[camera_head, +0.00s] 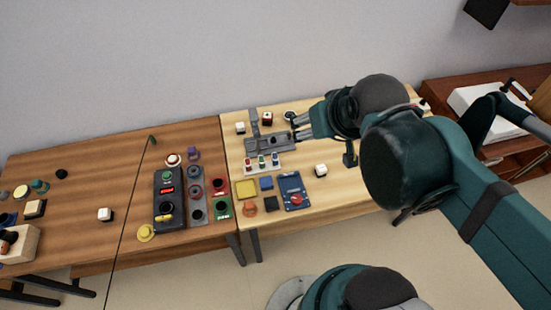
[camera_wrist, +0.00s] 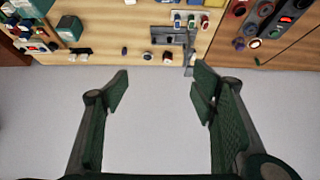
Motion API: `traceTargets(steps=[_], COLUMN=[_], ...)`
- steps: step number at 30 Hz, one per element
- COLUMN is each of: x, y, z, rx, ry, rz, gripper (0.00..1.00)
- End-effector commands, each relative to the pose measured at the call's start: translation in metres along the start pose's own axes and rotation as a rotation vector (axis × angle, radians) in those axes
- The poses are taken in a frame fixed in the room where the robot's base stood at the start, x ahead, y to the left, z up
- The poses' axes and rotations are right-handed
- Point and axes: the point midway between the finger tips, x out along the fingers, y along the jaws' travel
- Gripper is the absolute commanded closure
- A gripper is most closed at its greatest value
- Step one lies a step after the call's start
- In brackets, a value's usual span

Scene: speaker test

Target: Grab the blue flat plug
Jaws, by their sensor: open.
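A small flat blue square (camera_head: 266,183) lies on the light wood table beside a yellow square. A white strip (camera_head: 262,166) nearby carries small red, green and blue pieces; it also shows at the top of the wrist view (camera_wrist: 191,30). I cannot tell which blue piece is the flat plug. My gripper (camera_head: 298,127) is over the back of the light table, by a grey slotted block (camera_head: 266,145). In the wrist view my gripper (camera_wrist: 160,72) has its fingers wide apart with nothing between them; the table items lie beyond the fingertips.
A blue board with a red button (camera_head: 292,190) lies near the table's front. A white cube (camera_head: 320,170) and a black upright piece (camera_head: 349,155) stand to the right. A button panel (camera_head: 167,200) is on the darker table. The wall is close behind.

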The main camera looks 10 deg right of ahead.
Motion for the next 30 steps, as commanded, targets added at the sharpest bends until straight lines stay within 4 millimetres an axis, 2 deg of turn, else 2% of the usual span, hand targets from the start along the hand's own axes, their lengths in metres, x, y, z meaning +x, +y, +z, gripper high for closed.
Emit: traceTargets(steps=[12,16,17,30], x=[0.0000,0.0000,0.0000,0.0022], y=[0.0000,0.0000,0.0000,-0.0006], z=[0.0000,0.0000,0.0000,-0.0010], rx=[0.000,0.000,0.000,0.014], ry=[0.000,0.000,0.000,-0.005], rz=[0.000,0.000,0.000,-0.001], gripper=[0.43,0.59,0.60,0.60])
